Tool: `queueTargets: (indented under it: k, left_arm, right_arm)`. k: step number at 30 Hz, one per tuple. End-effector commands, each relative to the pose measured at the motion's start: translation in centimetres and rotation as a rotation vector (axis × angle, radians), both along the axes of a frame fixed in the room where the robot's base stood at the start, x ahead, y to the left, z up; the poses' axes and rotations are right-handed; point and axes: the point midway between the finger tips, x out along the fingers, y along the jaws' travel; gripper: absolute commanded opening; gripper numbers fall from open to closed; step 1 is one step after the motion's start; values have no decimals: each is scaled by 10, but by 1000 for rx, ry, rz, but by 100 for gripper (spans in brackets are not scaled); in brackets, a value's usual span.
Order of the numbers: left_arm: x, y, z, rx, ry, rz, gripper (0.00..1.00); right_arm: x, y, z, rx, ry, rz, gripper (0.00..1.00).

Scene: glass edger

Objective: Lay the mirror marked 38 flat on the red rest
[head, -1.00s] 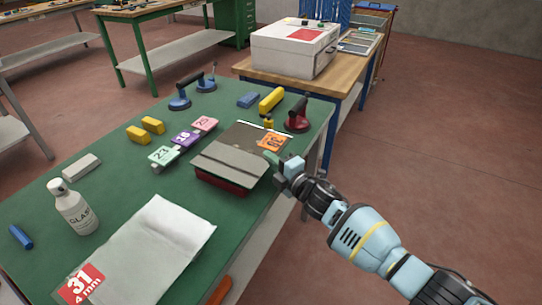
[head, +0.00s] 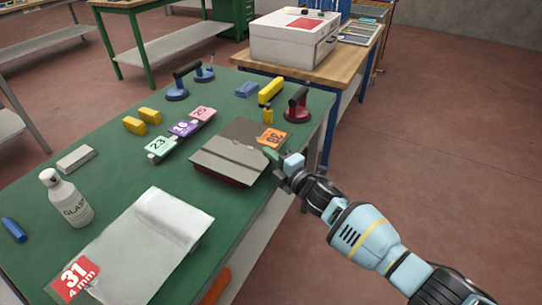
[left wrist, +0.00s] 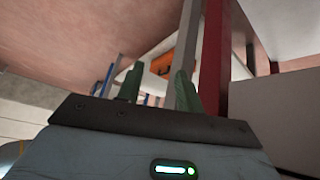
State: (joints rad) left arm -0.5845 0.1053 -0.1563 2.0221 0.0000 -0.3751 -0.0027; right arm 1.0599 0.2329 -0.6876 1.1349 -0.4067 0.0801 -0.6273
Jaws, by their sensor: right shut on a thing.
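The mirror (head: 234,135), a grey reflective sheet with an orange label, lies over the red rest (head: 226,178) on the green table in the head view. My right gripper (head: 274,160) is shut on the mirror's right edge. The mirror looks nearly flat, but I cannot tell whether it touches the rest all over. My left gripper (left wrist: 157,88) is open and empty in the left wrist view, away from the mirror.
Number tags (head: 182,130) lie left of the mirror.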

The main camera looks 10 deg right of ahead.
Motion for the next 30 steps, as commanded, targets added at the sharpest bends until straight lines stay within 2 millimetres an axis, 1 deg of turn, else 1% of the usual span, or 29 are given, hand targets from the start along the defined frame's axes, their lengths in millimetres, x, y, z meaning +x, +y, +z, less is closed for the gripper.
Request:
queueTargets:
  k: [1,2,26,27,30]
  left_arm:
    - [0,0,0,0,0,0,36]
    - [0,0,0,0,0,0,36]
    - [-6,0,-8,0,13,1,36]
    - [-6,0,-8,0,13,0,36]
    - [-6,0,-8,0,13,0,36]
  right_arm:
    - [1,1,4,4,-5,2,0]
    - [1,1,4,4,-5,2,0]
    - [1,1,-6,4,-5,2,0]
    - [1,1,-6,4,-5,2,9]
    - [0,1,-6,3,-4,1,22]
